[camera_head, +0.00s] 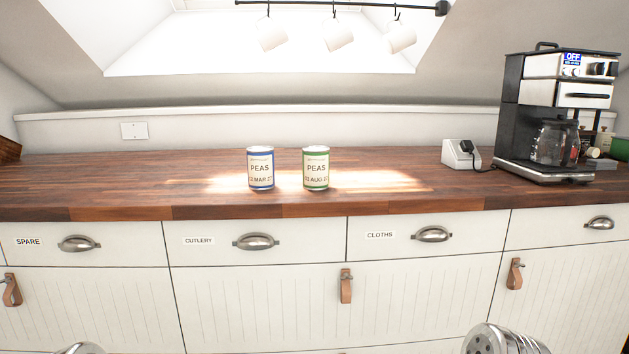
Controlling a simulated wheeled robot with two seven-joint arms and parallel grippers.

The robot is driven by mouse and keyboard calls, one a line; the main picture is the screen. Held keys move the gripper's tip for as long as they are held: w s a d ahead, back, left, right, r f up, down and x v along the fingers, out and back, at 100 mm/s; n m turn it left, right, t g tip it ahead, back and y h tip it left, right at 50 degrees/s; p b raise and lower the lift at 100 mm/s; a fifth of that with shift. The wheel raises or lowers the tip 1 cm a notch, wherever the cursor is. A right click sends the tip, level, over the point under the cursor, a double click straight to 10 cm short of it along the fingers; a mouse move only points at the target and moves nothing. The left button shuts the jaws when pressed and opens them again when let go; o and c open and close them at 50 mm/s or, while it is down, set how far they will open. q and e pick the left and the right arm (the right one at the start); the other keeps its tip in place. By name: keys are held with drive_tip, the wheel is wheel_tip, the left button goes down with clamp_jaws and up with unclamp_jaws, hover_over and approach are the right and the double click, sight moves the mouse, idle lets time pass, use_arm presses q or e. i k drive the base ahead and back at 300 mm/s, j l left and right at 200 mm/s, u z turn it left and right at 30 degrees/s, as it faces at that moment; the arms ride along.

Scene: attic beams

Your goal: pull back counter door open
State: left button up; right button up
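The back counter's lower front has white grooved doors, all shut flush. The left door (90,305) has a strap pull (11,290) at the picture's left edge. The right door (575,300) has a strap pull (515,274) near its upper left corner. Only rounded metal parts of my arms show at the bottom edge, at left and right. Neither gripper is in view, and nothing of mine touches a pull. The doors' lower edges are mostly cut off.
Shut drawers with metal cup handles (256,241) run above the doors, labelled SPARE, CUTLERY and CLOTHS. On the wooden worktop (400,200) stand a blue PEAS can (261,169), a green PEAS can (316,169) and a coffee maker (545,120). White mugs (338,35) hang from a rail.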

sight(574, 299)
drive_tip(key=z, duration=1.7)
